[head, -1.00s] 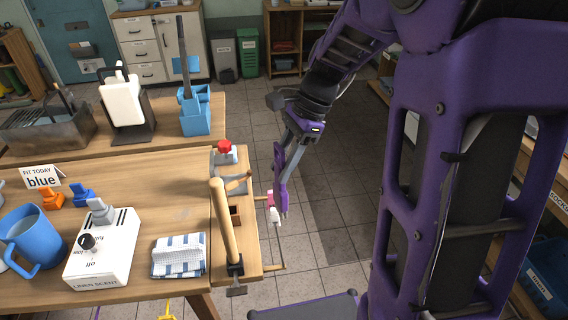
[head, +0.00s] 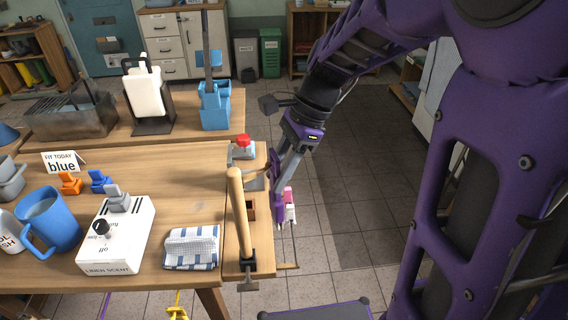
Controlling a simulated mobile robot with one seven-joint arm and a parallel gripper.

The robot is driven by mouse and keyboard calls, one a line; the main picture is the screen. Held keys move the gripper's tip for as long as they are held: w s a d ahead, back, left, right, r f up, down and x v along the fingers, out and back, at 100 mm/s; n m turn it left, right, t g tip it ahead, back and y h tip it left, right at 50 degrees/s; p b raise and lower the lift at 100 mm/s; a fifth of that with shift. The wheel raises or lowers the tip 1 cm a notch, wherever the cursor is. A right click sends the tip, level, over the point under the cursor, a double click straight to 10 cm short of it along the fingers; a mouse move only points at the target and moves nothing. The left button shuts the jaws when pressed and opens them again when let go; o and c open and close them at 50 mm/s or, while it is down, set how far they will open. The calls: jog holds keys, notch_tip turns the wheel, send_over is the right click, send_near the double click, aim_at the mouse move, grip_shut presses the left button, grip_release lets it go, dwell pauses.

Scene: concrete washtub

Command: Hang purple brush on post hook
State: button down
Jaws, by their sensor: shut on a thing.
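My gripper (head: 279,208) is shut just beyond the right edge of the wooden bench, low over the floor. A narrow purple piece at its jaws looks like the purple brush (head: 278,203), but it is small and blends with my purple arm. Right beside it is a small pink-and-white piece (head: 290,204). A thin rod (head: 294,248) runs below this piece toward a bar at the bench's corner; this may be the post hook. I cannot tell whether the brush touches it.
The bench holds a blue mug (head: 50,222), a white control box (head: 117,236) and a folded cloth (head: 192,247). Tiled floor to the right is open.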

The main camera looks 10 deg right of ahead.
jog(key=shift+s+a+f+b, duration=0.2)
jog(key=shift+s+a, duration=0.25)
jog(key=shift+a, duration=0.4)
jog(key=shift+s+a+f+b, duration=0.1)
jog(key=shift+s+a+f, duration=0.3)
jog(key=shift+a, duration=0.45)
jog(key=shift+c, duration=2.2)
grip_release()
